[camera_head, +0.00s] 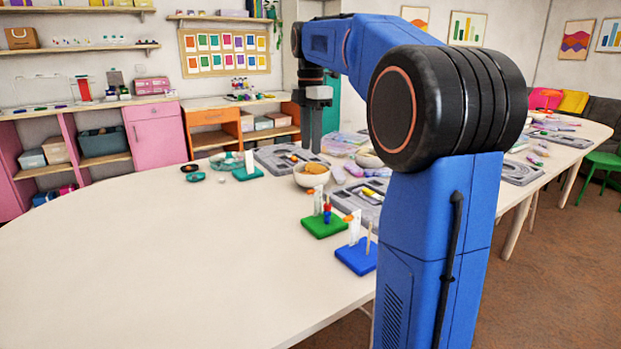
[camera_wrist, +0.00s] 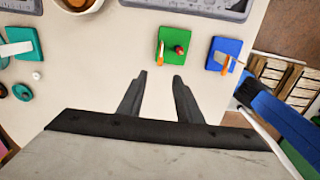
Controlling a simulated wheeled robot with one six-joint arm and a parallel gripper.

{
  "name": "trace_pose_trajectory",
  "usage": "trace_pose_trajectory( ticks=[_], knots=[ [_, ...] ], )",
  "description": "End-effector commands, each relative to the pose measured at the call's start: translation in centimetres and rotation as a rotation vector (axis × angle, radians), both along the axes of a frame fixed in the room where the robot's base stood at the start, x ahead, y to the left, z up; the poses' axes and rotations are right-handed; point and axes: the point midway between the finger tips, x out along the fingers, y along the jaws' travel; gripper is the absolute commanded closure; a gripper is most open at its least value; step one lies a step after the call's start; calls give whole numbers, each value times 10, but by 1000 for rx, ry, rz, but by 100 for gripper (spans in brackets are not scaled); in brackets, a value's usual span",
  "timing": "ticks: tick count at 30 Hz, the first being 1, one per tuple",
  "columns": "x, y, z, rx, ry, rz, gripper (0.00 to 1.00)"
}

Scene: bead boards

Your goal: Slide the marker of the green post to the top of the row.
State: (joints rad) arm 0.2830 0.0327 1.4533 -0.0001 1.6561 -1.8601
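The green board (camera_head: 318,232) stands on the table with a post carrying red and blue beads (camera_head: 327,212). Beside the post is an upright white card (camera_head: 317,203) with a small orange marker (camera_head: 311,191) near its upper part; its exact row position is too small to tell. In the wrist view the green board (camera_wrist: 172,34) lies beyond my fingertips, with a red bead (camera_wrist: 180,50) on top of the post and the orange marker (camera_wrist: 162,50) to its left. My gripper (camera_wrist: 160,78) is open and empty, apart from the board. It hangs above the table in the head view (camera_head: 312,135).
A blue board (camera_head: 352,262) with its own card and post stands close to the right of the green one. A teal board (camera_head: 247,174) is farther left. A bowl (camera_head: 311,178) and grey trays (camera_head: 280,160) lie behind. The table's front left is clear.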

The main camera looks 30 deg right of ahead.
Motion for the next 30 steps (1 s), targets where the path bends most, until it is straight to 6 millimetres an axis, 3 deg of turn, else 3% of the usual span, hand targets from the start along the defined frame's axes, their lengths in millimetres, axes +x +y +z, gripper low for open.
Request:
trace_pose_trajectory(
  ticks=[18,24,30],
  knots=[
    [-1,1,-98,0,2,-1,68],
    [-1,0,-118,0,0,-1,68],
    [-1,0,-126,0,0,-1,68]
  ],
)
